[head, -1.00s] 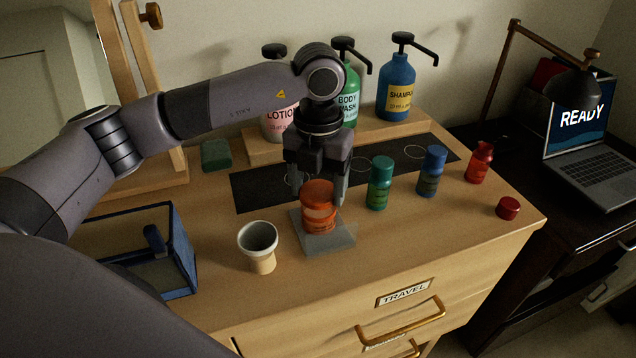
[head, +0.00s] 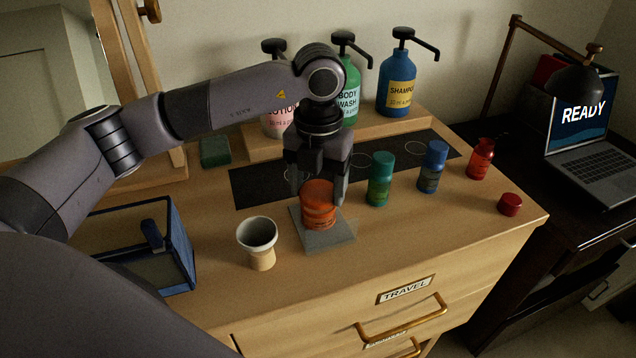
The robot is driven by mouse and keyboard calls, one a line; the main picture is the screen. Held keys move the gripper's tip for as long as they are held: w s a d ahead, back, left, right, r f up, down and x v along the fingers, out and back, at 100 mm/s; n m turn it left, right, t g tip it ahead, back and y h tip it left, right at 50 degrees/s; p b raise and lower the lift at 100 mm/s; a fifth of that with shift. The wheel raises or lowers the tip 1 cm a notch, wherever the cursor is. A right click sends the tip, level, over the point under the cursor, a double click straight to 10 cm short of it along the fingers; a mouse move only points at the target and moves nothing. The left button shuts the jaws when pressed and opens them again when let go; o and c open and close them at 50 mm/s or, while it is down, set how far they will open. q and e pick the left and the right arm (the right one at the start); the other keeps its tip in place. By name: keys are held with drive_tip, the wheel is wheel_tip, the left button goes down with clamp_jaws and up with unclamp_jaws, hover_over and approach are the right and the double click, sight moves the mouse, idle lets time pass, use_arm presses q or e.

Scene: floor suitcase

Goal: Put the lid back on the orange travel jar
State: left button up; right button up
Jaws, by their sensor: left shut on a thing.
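The orange travel jar (head: 319,218) stands upright on a grey square pad (head: 338,238) near the middle of the dresser top. Its orange lid (head: 318,190) is on top of the jar's mouth, with no clear gap showing between them. My left gripper (head: 318,193) points straight down over the jar, its fingers on either side of the lid, shut on it. I cannot tell whether the lid is screwed tight. My right gripper is not in view.
A beige cup (head: 258,240) and a blue-edged open case (head: 180,250) stand to the left. Green (head: 380,180), blue (head: 432,168) and red (head: 480,158) bottles stand to the right, with a loose red cap (head: 509,204). Pump bottles (head: 397,85) stand behind.

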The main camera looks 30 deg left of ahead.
use_arm(q)
drive_tip(key=shift+f+b, duration=0.65)
idle(1.2)
idle(0.3)
drive_tip(key=o, duration=1.1)
drive_tip(key=shift+r, duration=0.1)
wheel_tip(320, 180, up, 7)
drive_tip(key=shift+r, duration=0.1)
